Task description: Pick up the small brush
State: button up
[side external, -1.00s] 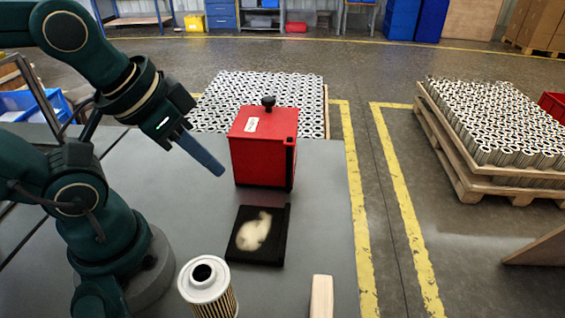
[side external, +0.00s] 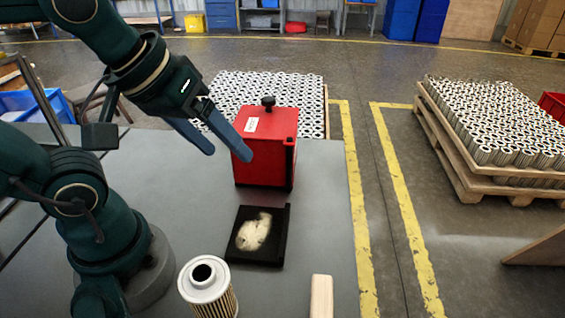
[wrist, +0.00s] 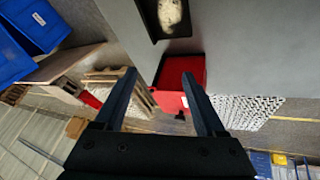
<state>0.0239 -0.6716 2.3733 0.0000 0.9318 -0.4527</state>
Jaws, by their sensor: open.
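A pale wooden handle (side external: 321,297), which may be the small brush, lies at the near edge of the table in the side view. Its lower end is cut off by the frame, and no bristles show. My gripper (side external: 229,153) is open and empty, with two blue-grey fingers apart. It is in the air near the red box, well behind and left of the handle. The wrist view also shows the open fingers (wrist: 158,75) with nothing between them, and the handle is not seen there.
A red box (side external: 262,150) with a black knob stands on the grey table. A black tray (side external: 236,256) with a pale heap is in front of it. A filter cartridge (side external: 206,285) stands upright left of the handle. A pallet of cartridges (side external: 460,180) is off the table.

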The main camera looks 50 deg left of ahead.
jog(key=w+d+n+g, duration=0.1)
jog(key=w+d+n, duration=0.3)
jog(key=n+g, duration=0.1)
jog(key=g, duration=0.3)
send_over(322, 296)
jog(key=w+a, duration=0.2)
jog(key=w, duration=0.1)
jog(key=shift+h, duration=0.3)
jog(key=f, duration=0.7)
jog(key=shift+s+f, duration=0.2)
jog(key=shift+m+g+y, duration=0.4)
jog(key=shift+m, duration=0.1)
jog(key=f, duration=0.1)
jog(key=s+d+f, duration=0.2)
jog(key=shift+s+f, duration=0.2)
jog(key=shift+f, duration=0.1)
jog(key=shift+s+f, duration=0.1)
jog(key=shift+f, duration=2.4)
grip_shut()
